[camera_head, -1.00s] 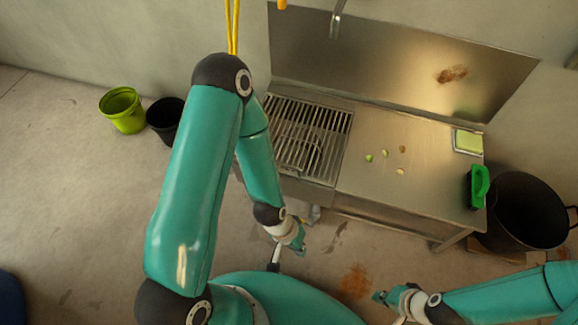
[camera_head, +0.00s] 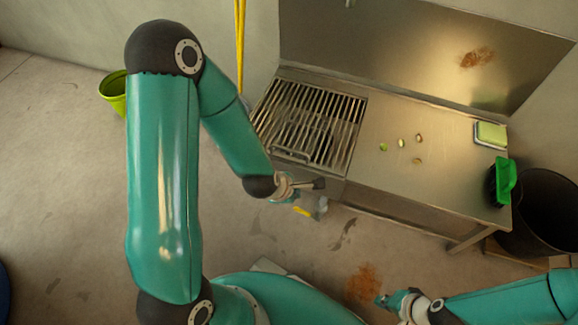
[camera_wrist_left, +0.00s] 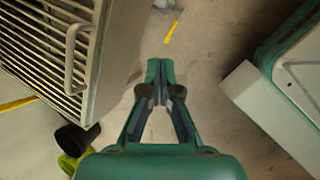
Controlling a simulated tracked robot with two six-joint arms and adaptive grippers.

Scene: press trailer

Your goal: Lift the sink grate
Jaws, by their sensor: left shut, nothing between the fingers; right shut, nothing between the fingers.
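The sink grate (camera_head: 312,112) is a set of dark metal bars lying over the sink at the left end of the steel counter. A raised handle (camera_head: 291,156) stands at its front edge. In the left wrist view the grate (camera_wrist_left: 40,50) and its handle (camera_wrist_left: 74,60) show at upper left. My left gripper (camera_head: 320,184) is shut and empty, just in front of the sink's front edge, apart from the grate. Its fingertips (camera_wrist_left: 160,64) meet in the left wrist view. My right gripper (camera_head: 382,300) is at the lower right, shut and empty, away from the counter.
A yellow-handled tool (camera_wrist_left: 172,33) lies on the floor below the sink. A green bucket (camera_head: 113,92) stands at left.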

